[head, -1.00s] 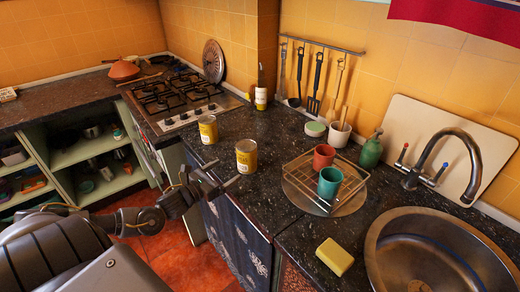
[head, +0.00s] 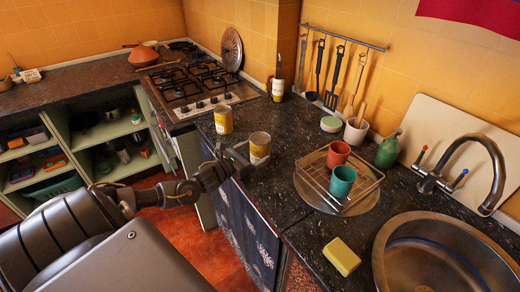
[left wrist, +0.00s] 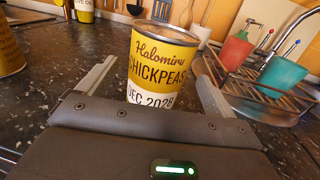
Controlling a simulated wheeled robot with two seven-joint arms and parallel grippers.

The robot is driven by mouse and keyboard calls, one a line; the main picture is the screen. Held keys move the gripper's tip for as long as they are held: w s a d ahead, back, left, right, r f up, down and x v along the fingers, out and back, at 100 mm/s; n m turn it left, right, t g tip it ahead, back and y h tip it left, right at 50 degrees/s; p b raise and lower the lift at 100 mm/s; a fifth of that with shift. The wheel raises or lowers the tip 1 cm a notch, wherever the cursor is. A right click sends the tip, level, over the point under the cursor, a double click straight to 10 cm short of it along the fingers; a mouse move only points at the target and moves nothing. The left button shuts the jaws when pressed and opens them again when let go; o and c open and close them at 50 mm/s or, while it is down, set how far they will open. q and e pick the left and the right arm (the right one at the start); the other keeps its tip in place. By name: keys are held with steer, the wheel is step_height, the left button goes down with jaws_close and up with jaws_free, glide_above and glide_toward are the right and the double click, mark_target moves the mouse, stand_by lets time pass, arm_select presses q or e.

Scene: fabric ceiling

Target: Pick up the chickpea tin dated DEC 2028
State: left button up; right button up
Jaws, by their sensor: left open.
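The chickpea tin dated DEC 2028 (left wrist: 157,65) stands upright in the left wrist view. It has a yellow label, a white band with the date, and a metal rim. In the head view it is the nearer tin (head: 260,148) on the dark counter. My left gripper (left wrist: 150,80) is open, with one finger on each side of the tin; I cannot tell whether either touches it. In the head view my left gripper (head: 238,158) is at the counter's edge by the tin. A second yellow tin (head: 223,120) stands to the left, its date not readable.
A wire rack (head: 312,172) with a red cup (head: 338,154) and a teal cup (head: 342,181) is to the right. A yellow sponge (head: 341,256) lies near the sink (head: 385,262). A gas hob (head: 195,85) is behind the tins.

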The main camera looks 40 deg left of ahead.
arm_select(q)
steer(key=w, duration=0.1)
steer(key=w+p, duration=0.1)
steer(key=w, duration=0.1)
steer(key=w+p, duration=0.1)
steer(key=shift+w+d, duration=0.25)
steer(key=shift+w, duration=0.05)
steer(key=shift+w+f, duration=0.15)
steer(key=shift+w, duration=0.15)
steer(key=shift+s, duration=0.1)
steer(key=c, duration=1.4)
